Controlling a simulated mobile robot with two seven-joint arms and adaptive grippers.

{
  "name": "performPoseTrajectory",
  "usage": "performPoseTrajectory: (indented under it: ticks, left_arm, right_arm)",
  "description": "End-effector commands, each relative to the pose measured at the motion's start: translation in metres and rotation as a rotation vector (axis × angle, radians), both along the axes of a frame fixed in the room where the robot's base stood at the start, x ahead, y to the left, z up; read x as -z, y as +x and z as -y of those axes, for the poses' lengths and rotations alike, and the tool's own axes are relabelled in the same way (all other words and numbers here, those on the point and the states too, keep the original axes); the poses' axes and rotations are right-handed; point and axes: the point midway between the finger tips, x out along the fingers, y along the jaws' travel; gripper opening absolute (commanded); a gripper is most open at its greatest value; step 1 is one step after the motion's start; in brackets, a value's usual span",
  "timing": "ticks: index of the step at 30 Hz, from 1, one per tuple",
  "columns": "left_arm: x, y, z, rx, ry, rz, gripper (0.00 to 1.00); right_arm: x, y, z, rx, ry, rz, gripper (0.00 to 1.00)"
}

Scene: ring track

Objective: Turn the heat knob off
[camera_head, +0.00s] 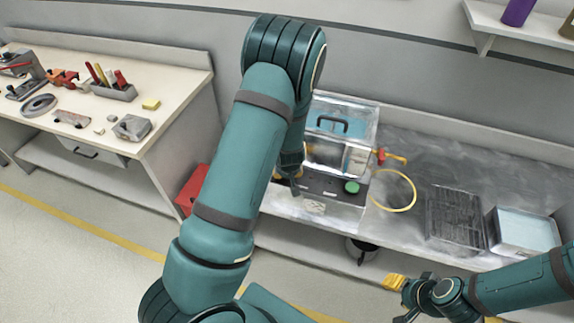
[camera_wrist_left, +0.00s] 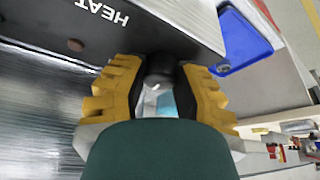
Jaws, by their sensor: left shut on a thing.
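The bath appliance (camera_head: 320,185) has a clear lidded box on top and a dark front panel. In the left wrist view its panel (camera_wrist_left: 190,22) carries the word HEAT. The dark heat knob (camera_wrist_left: 160,68) sits below that word, between the yellow fingertips of my left gripper (camera_wrist_left: 160,88), which is shut on it. In the head view my left gripper (camera_head: 287,177) is at the panel's left end and my own arm hides most of it and the knob. My right gripper (camera_head: 402,298) is low at the right, away from the appliance; its finger opening is unclear.
A green button (camera_head: 352,187) is on the panel's right part. A yellow ring (camera_head: 394,190), a dark rack (camera_head: 455,215) and a tray (camera_head: 525,232) lie to the right on the metal bench. A red bin (camera_head: 193,188) stands left of my arm.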

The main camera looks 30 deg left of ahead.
Motion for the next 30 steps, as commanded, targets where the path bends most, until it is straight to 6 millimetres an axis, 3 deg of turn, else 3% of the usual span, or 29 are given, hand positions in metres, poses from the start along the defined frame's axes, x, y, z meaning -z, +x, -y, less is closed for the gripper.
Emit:
performPoseTrajectory:
  ticks: [3, 10, 29, 30]
  left_arm:
    - [-0.003, 0.000, 0.000, -0.074, 0.002, -0.002, 0.00]
    - [-0.001, 0.001, 0.000, -0.177, 0.002, 0.000, 0.00]
    - [0.000, 0.001, -0.001, -0.227, 0.000, 0.001, 0.00]
    - [0.000, 0.001, -0.001, -0.227, 0.000, 0.001, 0.39]
  right_arm:
    - [-0.015, -0.001, 0.001, -0.001, 0.002, -0.001, 0.47]
    - [-0.028, -0.001, 0.002, 0.000, 0.005, 0.000, 0.47]
    - [-0.033, -0.001, 0.002, 0.000, 0.006, 0.000, 0.47]
    - [-0.033, -0.001, 0.002, 0.000, 0.006, 0.000, 0.47]
